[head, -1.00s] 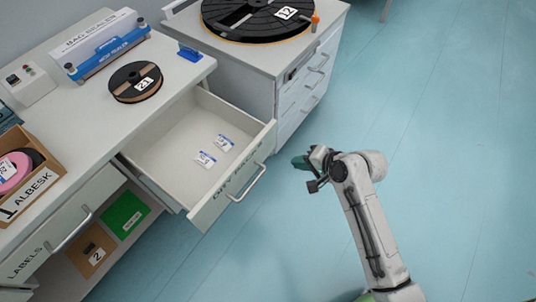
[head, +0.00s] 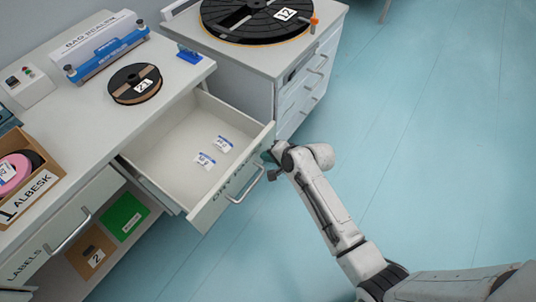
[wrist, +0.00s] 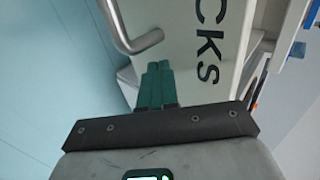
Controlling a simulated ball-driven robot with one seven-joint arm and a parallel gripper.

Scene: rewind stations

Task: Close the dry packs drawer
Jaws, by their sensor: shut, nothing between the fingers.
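The dry packs drawer (head: 232,180) stands pulled out from the bench in the head view, with two small blue-and-white packs (head: 213,151) lying inside. Its front faces right and carries a metal bar handle (head: 247,187). In the wrist view the drawer front (wrist: 190,45) shows the letters "CKS" and one end of the handle (wrist: 140,42). My gripper (wrist: 157,68) has its green fingers together and empty, pointing at the drawer front beside the handle's end. In the head view my gripper (head: 269,155) is at the front's far right end; I cannot tell whether it touches.
The labels drawer (head: 66,234) is at lower left, above a shelf with a green box (head: 124,214). A second cabinet (head: 294,95) stands just beyond the open drawer, with a large black reel (head: 256,18) on top. The floor to the right is clear.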

